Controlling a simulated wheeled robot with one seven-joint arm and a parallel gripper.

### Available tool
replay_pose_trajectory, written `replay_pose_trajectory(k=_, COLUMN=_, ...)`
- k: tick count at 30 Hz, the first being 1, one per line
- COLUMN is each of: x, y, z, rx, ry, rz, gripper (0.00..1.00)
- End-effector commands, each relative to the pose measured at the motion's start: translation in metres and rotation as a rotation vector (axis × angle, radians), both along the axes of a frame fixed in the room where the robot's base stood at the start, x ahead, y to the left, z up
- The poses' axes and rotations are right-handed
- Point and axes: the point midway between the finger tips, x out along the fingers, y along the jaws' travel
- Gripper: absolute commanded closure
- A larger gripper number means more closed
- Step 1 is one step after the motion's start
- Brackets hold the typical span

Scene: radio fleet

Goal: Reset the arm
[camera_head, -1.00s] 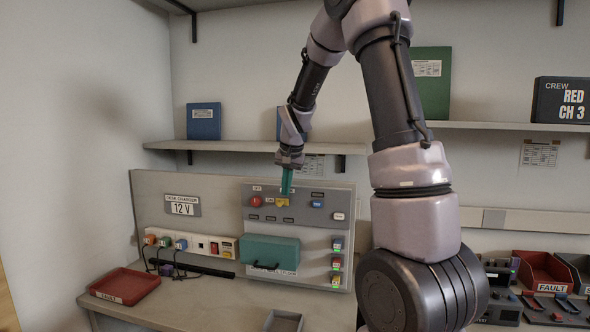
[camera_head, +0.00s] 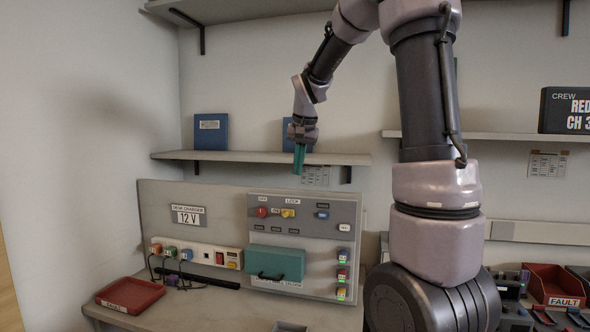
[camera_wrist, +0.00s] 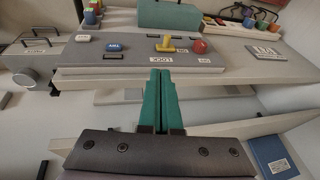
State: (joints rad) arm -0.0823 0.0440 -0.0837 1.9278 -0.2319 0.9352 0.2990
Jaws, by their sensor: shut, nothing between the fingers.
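My gripper (camera_head: 299,158) has teal fingers pressed together, with nothing between them. It points down in the air in front of the shelf, above the grey control panel (camera_head: 325,213). In the wrist view the shut fingers (camera_wrist: 165,98) reach toward the panel's top edge, and no contact shows. My arm extends from the lower right, up past the top of the head view, and back down to the gripper.
The panel carries a red button (camera_head: 261,212), a yellow switch (camera_head: 288,213) and a teal cover (camera_head: 276,263). A shelf (camera_head: 240,156) with blue binders (camera_head: 211,135) runs behind the gripper. A red FAULT tray (camera_head: 130,295) lies left; another bin (camera_head: 552,284) stands right.

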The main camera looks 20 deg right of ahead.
Motion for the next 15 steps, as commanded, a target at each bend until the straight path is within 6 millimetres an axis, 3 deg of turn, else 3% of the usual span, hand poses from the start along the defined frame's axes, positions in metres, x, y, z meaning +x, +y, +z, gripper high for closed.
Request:
replay_pose_trajectory(k=5, x=-0.002, y=0.000, z=0.001, rx=0.001, ry=-0.002, rz=0.000, gripper=1.00)
replay_pose_trajectory(k=8, x=-0.016, y=0.001, z=0.009, rx=0.008, ry=-0.016, rz=0.009, gripper=1.00)
replay_pose_trajectory(k=11, x=-0.046, y=0.005, z=0.023, rx=0.025, ry=-0.044, rz=0.030, gripper=1.00)
replay_pose_trajectory(k=15, x=-0.106, y=0.011, z=0.041, rx=0.050, ry=-0.100, rz=0.073, gripper=1.00)
